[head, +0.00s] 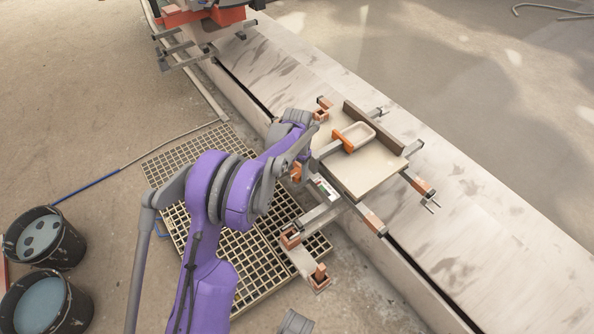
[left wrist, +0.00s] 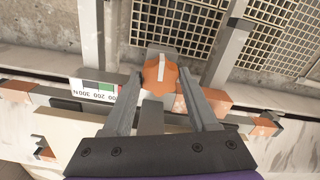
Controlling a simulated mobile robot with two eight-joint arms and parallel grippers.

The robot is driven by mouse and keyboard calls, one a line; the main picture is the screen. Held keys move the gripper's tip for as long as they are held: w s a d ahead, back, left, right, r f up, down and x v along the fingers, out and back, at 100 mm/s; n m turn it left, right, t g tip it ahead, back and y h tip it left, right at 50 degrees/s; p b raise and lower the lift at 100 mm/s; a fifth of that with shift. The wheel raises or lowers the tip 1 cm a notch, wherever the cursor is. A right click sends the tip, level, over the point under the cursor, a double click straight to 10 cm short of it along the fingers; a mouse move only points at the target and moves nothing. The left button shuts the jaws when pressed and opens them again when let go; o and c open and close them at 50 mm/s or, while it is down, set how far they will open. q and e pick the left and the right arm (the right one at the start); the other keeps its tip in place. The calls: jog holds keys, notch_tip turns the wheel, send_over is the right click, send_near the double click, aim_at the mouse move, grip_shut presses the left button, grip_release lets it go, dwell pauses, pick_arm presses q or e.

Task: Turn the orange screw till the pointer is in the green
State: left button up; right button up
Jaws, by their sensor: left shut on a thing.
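The orange screw (left wrist: 160,74) has a white stripe on its head. In the left wrist view it sits between my left gripper's (left wrist: 161,88) two grey fingers, which are shut on it. In the head view the left gripper (head: 299,164) is at the clamp's near side, and the orange screw (head: 297,173) is partly hidden by it. A white gauge (left wrist: 97,90) with black numbers and a green patch lies just left of the fingers; it also shows small in the head view (head: 326,189). I cannot clearly tell where its pointer stands.
A clamp frame with orange blocks holds a beige board (head: 365,175) on the long pale bench (head: 470,210). A floor grating (head: 250,255) is below. Two buckets (head: 45,238) stand at the left.

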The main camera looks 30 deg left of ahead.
aim_at(297, 173)
pick_arm(q)
jog(key=o, duration=1.4)
notch_tip(297, 173, up, 11)
jog(key=shift+f+p, duration=0.1)
jog(key=shift+p, duration=1.05)
jog(key=shift+d, duration=0.1)
